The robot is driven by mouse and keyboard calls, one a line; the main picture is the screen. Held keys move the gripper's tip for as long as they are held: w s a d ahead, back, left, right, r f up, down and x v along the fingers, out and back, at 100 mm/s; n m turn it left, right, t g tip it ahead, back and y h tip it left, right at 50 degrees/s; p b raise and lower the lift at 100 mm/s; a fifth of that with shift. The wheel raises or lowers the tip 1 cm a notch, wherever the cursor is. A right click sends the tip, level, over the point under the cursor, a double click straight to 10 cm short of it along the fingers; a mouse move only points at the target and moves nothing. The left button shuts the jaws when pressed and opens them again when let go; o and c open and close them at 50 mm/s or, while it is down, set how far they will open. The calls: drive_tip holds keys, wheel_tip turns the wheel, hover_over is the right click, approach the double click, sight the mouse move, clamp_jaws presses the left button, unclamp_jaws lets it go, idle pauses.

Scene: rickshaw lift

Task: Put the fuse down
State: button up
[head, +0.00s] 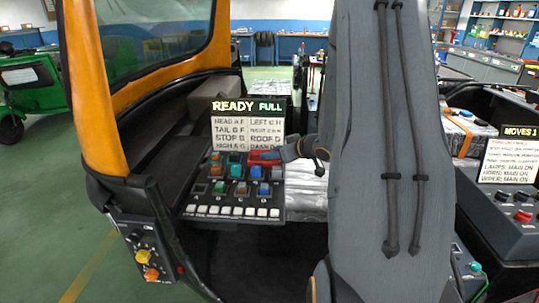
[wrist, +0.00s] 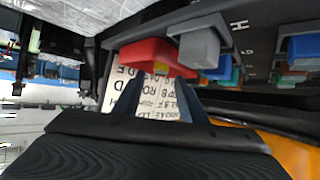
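In the head view a red piece (head: 264,158), which may be the fuse, is at the upper right of the fuse panel (head: 205,199), just left of my gripper's tip (head: 288,153). In the wrist view the red piece (wrist: 145,52) lies just beyond my gripper's fingertips (wrist: 160,80), against a grey block (wrist: 200,47). My fingers stand apart, and a printed label card (wrist: 150,98) shows through the gap. Whether the tips touch the red piece is unclear. Several coloured fuses sit in the panel, including a blue one (head: 264,189).
A screen above the panel reads "READY FULL" (head: 246,106). An orange frame post (head: 92,95) stands left of it. A side box with orange knobs (head: 146,256) is below left. A console reading "MOVES 1" (head: 520,132) is at right. My arm covers the right middle.

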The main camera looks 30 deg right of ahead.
drive_tip(key=v, duration=0.9)
drive_tip(key=shift+s, duration=0.15)
drive_tip(key=shift+r, duration=0.1)
